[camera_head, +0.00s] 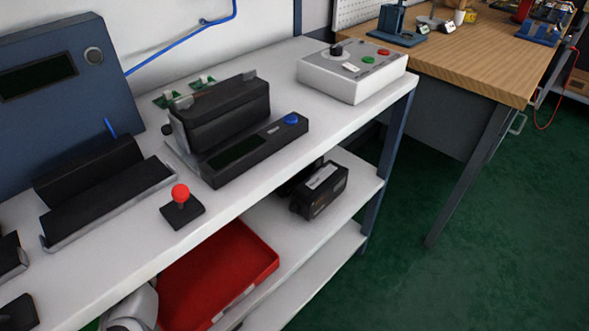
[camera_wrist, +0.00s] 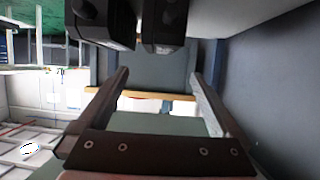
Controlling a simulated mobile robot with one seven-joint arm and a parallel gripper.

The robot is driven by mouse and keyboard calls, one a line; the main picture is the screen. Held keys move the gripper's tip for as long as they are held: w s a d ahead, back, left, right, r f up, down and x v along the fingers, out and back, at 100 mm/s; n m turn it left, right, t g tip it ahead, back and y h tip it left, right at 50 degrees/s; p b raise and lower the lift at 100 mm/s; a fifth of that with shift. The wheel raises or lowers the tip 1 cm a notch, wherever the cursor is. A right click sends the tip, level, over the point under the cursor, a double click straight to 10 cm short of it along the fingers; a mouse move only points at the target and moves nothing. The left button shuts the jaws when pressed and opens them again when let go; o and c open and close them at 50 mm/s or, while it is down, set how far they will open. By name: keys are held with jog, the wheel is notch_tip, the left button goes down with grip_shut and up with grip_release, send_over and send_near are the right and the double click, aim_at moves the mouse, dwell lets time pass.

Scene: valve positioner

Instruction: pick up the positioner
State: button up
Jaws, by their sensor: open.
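A black box-shaped device with a pale label, which looks like the positioner (camera_head: 319,191), sits on the middle shelf in the head view, near the shelf's right end. Another dark object is partly hidden behind it. In the wrist view two dark box-shaped bodies show at the top edge, one at the left (camera_wrist: 104,22) and one beside it (camera_wrist: 163,24); I cannot tell which is the positioner. My gripper (camera_wrist: 160,82) is open, with nothing between its two fingers. The dark bodies lie beyond the fingertips, apart from them.
A red tray (camera_head: 215,275) lies on the middle shelf, left of the black device. The white shelf top (camera_head: 335,118) overhangs it and carries a grey control box (camera_head: 352,72), black devices and a red-knobbed joystick (camera_head: 181,200). Green floor (camera_head: 470,230) is clear at right.

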jog(key=x, duration=1.4)
jog(key=shift+a+f, duration=0.15)
jog(key=shift+f, duration=0.2)
jog(key=c, duration=1.6)
jog(key=shift+w+r, duration=0.1)
jog(key=shift+r, duration=0.1)
